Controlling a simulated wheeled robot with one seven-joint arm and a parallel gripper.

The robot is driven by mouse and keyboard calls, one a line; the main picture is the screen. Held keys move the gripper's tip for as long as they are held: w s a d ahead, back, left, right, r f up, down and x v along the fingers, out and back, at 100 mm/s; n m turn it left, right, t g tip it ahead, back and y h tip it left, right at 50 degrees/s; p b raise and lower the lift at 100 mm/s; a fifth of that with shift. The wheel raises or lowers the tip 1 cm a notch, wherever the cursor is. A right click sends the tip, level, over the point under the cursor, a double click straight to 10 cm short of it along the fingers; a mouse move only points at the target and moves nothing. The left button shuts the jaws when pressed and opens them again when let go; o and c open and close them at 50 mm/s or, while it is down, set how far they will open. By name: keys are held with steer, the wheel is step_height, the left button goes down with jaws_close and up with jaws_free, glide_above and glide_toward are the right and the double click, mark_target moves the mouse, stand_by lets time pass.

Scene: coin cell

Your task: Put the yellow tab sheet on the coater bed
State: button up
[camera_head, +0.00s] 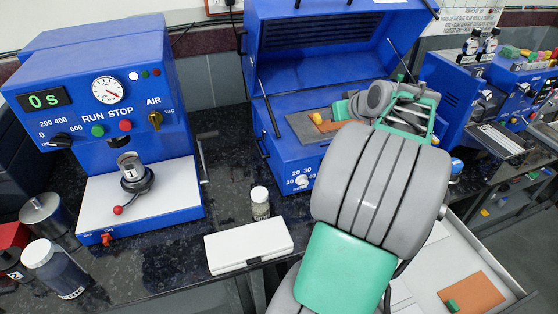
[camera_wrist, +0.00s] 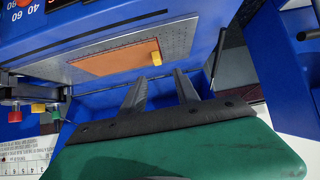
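The yellow tab sheet is an orange sheet (camera_wrist: 115,57) with a small yellow tab (camera_wrist: 155,58) at one corner. It lies flat on the grey perforated coater bed (camera_wrist: 180,38) of the blue machine with its lid raised. In the head view, the orange sheet (camera_head: 325,124) shows on the coater bed (camera_head: 300,124), partly covered by my arm. My gripper (camera_wrist: 161,75) is open, its two dark fingers apart with nothing between them. Its fingertips are near the yellow tab but look clear of it. The fingers are hidden in the head view.
The raised lid (camera_head: 335,35) stands over the bed, with a strut on each side. An orange sheet with a green tab (camera_head: 470,292) lies in the open drawer at lower right. A white case (camera_head: 248,245) and a small jar (camera_head: 260,203) stand on the dark bench before the machine.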

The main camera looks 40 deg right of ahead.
steer(key=w+a+f+n+g+y, duration=0.1)
steer(key=a+f+g, duration=0.15)
steer(key=a, duration=1.15)
steer(key=w+a+f+n+g+y, duration=0.1)
steer(key=w+a+f+y, duration=0.15)
steer(key=a, duration=1.15)
steer(key=s+a+f+n+g, duration=0.1)
steer(key=s+a+f+g, duration=0.2)
steer(key=s+a, duration=1)
step_height(320, 180, down, 3)
steer(key=shift+s+a, duration=0.35)
steer(key=shift+a, duration=0.05)
steer(key=shift+n+h, duration=0.25)
steer(key=shift+n, duration=0.05)
